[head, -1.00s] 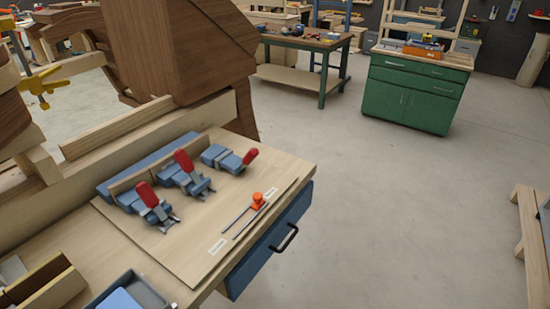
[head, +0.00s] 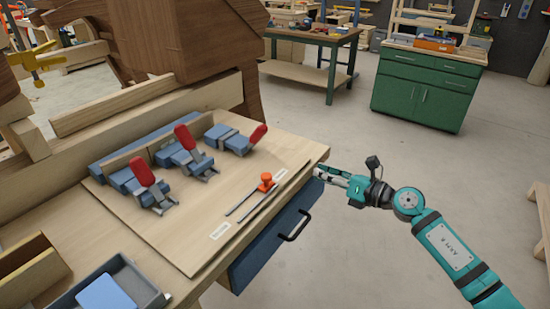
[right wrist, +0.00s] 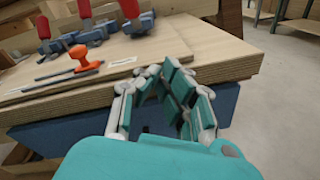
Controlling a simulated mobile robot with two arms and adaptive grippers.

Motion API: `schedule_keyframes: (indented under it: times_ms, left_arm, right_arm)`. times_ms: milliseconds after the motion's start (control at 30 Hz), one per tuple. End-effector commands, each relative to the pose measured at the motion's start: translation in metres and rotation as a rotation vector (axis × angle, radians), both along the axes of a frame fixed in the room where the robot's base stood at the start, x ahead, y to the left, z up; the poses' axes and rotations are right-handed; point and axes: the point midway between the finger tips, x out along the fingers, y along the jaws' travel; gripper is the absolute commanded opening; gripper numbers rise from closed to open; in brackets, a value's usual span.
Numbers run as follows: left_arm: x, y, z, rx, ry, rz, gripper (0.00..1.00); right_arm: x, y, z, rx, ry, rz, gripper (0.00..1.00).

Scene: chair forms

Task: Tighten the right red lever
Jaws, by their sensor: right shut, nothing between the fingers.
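Three blue toggle clamps with red levers are on the wooden board in the head view. The right red lever (head: 258,133) leans out to the right from its clamp (head: 228,140). The middle lever (head: 185,136) and the left lever (head: 143,171) stand up at a tilt. In the right wrist view the right lever (right wrist: 130,8) is at the top edge, partly cut off. My right gripper (head: 319,173) is shut and empty, beside the bench's right edge, apart from the levers. It also shows in the right wrist view (right wrist: 170,75). My left gripper is not in view.
An orange-handled tool (head: 266,182) lies on the board (head: 200,235) between my right gripper and the clamps. A blue drawer with a dark handle (head: 296,226) is below the bench edge. A grey tray (head: 147,287) is at the front left. Open floor lies to the right.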

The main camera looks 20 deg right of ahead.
Motion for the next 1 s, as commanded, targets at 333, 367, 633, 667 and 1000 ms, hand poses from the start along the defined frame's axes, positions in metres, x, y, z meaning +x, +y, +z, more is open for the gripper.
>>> schedule_keyframes:
  times_ms: [333, 367, 633, 667, 1000]
  left_arm:
    - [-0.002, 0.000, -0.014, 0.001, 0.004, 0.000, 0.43]
    - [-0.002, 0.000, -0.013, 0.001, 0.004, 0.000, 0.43]
    - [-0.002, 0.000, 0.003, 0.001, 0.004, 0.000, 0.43]
    - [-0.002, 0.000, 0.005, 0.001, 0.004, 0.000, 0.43]
    - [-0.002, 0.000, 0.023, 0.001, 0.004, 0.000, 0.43]
  right_arm:
    - [-0.014, 0.028, 0.054, -0.448, -0.232, 0.135, 0.00]
    - [-0.012, 0.030, 0.054, -0.446, -0.231, 0.135, 0.00]
    - [0.029, 0.062, 0.047, -0.437, -0.230, 0.133, 0.00]
    - [0.034, 0.066, 0.046, -0.436, -0.230, 0.134, 0.00]
    - [0.076, 0.098, 0.055, -0.440, -0.230, 0.134, 0.00]
